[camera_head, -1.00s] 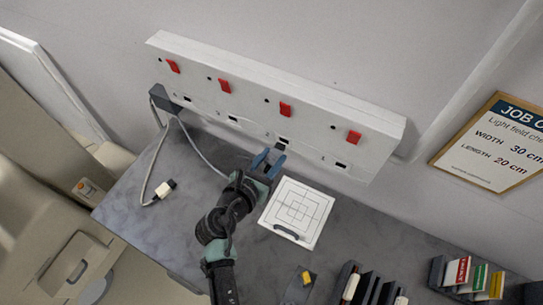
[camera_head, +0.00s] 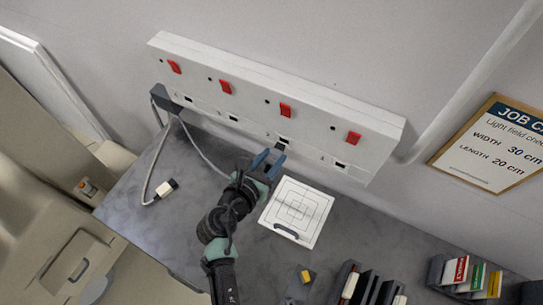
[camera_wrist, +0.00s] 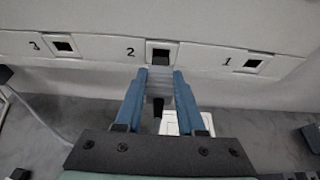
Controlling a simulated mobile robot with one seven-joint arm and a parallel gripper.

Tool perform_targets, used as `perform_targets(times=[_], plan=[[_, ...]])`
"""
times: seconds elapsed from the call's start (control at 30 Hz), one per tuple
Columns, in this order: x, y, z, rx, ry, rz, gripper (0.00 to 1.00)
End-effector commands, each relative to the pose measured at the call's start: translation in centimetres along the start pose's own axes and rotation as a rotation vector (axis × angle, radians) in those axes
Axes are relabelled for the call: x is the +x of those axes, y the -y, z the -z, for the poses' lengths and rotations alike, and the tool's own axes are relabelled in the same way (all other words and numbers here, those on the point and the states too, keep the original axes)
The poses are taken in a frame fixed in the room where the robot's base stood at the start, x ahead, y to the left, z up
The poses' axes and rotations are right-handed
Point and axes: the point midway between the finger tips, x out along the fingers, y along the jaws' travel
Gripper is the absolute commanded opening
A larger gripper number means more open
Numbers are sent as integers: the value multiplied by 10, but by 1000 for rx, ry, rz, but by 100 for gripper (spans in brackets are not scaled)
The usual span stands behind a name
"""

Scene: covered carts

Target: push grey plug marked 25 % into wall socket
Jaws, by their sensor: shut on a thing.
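The white wall socket unit (camera_head: 205,60) has several outlets with red switches. In the wrist view, the middle outlet, marked 2 (camera_wrist: 161,48), lies straight ahead of my gripper (camera_wrist: 160,85). The blue fingers are shut on a grey plug (camera_wrist: 158,86), whose dark front end is at the lower part of that outlet. I cannot tell how far in it is. The 25 % marking is not readable. In the head view, my gripper (camera_head: 267,163) is just below the unit, and the plug is mostly hidden.
A dark adapter (camera_head: 168,98) sits at the unit's left end, with grey cables and a white connector (camera_head: 166,188) on the grey worktop. A white square board (camera_head: 297,210) lies right of my gripper. Racks (camera_head: 372,288) stand at the front right.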

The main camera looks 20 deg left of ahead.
Motion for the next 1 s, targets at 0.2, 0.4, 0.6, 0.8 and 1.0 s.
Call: perform_targets(times=[0.2,0.4,0.6,0.8,1.0], plan=[[1,0,-1,1,1,1,0],[6,0,-3,1,0,2,0],[11,0,-5,1,1,2,0],[15,0,-7,1,1,1,0],[20,0,-9,1,1,2,0]])
